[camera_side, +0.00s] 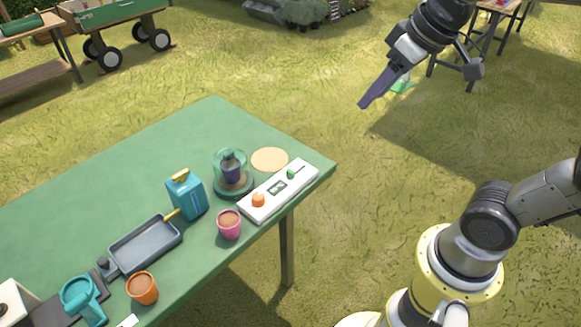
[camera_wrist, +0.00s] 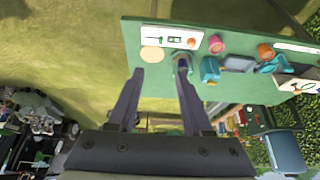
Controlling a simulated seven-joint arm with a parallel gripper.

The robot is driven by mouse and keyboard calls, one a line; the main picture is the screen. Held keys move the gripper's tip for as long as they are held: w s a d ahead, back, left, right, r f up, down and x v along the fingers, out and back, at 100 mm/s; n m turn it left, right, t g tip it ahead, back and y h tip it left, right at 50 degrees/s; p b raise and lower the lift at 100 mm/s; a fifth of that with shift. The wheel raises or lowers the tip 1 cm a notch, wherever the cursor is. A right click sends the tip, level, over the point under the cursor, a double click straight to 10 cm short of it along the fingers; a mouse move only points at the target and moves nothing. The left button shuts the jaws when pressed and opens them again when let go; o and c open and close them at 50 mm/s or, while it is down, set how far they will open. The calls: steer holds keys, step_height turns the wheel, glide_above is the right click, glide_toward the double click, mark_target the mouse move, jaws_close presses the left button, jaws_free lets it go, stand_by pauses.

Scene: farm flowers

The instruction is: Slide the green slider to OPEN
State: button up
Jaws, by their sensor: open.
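A white control panel (camera_side: 278,190) lies near the right corner of the green table, with a small display, an orange knob (camera_side: 258,200) at its near left end and a small green slider (camera_side: 291,174) toward its far right end. The panel (camera_wrist: 155,31) also shows at the top of the wrist view; its lettering is too small to read. My gripper (camera_side: 364,103) is raised in the air beyond the table's right corner, well apart from the panel. In the wrist view, my gripper (camera_wrist: 160,74) has its two fingers spread, with nothing between them.
A glass dome (camera_side: 231,167) with a dark pot and a round tan disc (camera_side: 270,160) sit beside the panel. A pink pot (camera_side: 229,224), a blue carton (camera_side: 186,194) and a grey tray (camera_side: 145,246) stand further left. The table's far side is clear.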

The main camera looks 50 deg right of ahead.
steer(key=w+g, duration=0.1)
steer(key=w, duration=0.6)
steer(key=g, duration=0.4)
glide_above(291, 170)
step_height(291, 170, down, 16)
steer(key=f, duration=0.1)
step_height(291, 170, down, 14)
steer(key=shift+a+r, duration=0.15)
steer(key=shift+r, duration=0.05)
steer(key=shift+c, duration=0.2)
jaws_close()
steer(key=shift+r, duration=0.1)
